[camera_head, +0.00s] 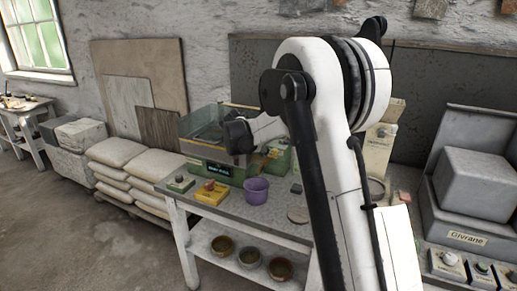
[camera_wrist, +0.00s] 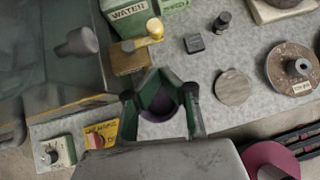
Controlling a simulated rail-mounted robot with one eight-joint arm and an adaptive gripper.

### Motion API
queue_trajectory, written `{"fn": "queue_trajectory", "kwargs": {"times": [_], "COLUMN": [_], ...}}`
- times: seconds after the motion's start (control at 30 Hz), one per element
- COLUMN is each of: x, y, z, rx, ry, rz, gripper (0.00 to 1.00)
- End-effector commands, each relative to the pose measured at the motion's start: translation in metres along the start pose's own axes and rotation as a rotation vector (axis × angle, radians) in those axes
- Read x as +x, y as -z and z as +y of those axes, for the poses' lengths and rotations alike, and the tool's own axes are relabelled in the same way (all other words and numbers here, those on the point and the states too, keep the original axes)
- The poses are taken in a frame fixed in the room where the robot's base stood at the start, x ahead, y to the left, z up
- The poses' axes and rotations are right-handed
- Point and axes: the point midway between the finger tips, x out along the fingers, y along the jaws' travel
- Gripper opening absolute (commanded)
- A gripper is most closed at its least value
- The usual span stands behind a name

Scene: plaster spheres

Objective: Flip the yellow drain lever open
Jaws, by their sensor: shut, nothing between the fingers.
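The yellow lever (camera_wrist: 154,29) shows in the wrist view, above and slightly left of my fingertips. It sits on a brownish-yellow block (camera_wrist: 130,58), with its knob toward the upper right. My gripper (camera_wrist: 161,74) is shut and empty, its two dark, green-padded fingers meeting at the tips. The tips appear close to the block's lower right in the picture, but I cannot tell their height or whether they touch it. In the head view my arm covers much of this area, and I cannot make out the fingertips.
A purple cup (camera_head: 256,190) stands on the workbench (camera_head: 285,226); part of it shows between my fingers. A glass tank (camera_head: 205,125) is behind. A round disc (camera_wrist: 233,87) lies right.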

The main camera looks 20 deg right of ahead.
Motion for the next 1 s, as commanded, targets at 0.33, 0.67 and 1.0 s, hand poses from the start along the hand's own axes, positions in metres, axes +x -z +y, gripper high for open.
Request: {"fn": "queue_trajectory", "kwargs": {"times": [0.33, 0.67, 1.0], "x": [0.045, 0.054, 0.054], "y": [-0.02, -0.027, -0.028], "z": [0.0, 0.0, 0.0], "rx": [0.002, 0.0, 0.0], "ry": [0.0, 0.0, 0.0], "rz": [0.0, 0.0, 0.0], "gripper": [0.0, 0.0, 0.0]}}
